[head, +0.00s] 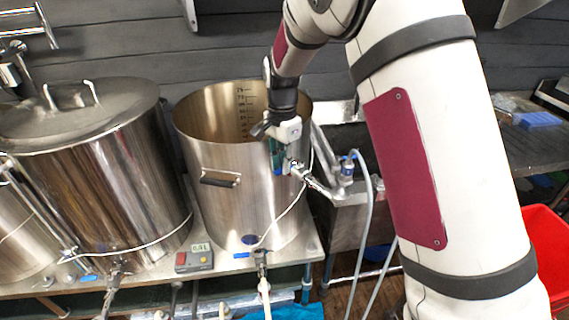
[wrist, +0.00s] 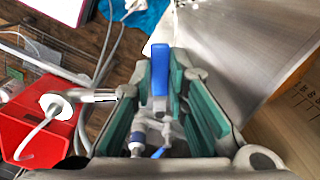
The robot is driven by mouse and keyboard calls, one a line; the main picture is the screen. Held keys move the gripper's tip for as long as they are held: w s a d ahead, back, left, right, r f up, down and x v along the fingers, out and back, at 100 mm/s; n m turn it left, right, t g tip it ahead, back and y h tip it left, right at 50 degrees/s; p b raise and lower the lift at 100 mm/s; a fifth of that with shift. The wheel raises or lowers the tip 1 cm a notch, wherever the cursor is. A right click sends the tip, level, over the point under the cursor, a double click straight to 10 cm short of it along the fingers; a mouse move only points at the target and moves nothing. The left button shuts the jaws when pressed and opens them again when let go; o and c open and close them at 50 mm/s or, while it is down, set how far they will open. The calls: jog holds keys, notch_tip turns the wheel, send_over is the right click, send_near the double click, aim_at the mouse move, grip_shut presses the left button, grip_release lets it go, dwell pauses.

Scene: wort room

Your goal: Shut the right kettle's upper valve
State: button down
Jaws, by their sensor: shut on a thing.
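The right kettle (head: 235,200) is an open steel pot with a graduated scale inside; its steel wall also shows in the wrist view (wrist: 225,35). Its upper valve (head: 299,170) is on the wall's right side, with a steel pipe running out to the right. My gripper (head: 279,158) is at this valve and hides most of its handle. In the wrist view, the green pads of my gripper (wrist: 160,68) are shut on the valve's blue handle (wrist: 159,75). The handle lies lengthwise between the pads. The valve body is largely hidden.
A blue-banded fitting with a pale hose (head: 347,166) sits right of the valve. A lidded kettle (head: 95,170) stands to the left. The right kettle's lower valve (head: 262,258) is near the bench edge. A red bin (head: 547,250) is at far right.

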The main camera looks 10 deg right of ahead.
dwell(0.4)
jog(key=c, duration=1.6)
grip_release()
jog(key=shift+o, duration=0.2)
notch_tip(320, 180, up, 12)
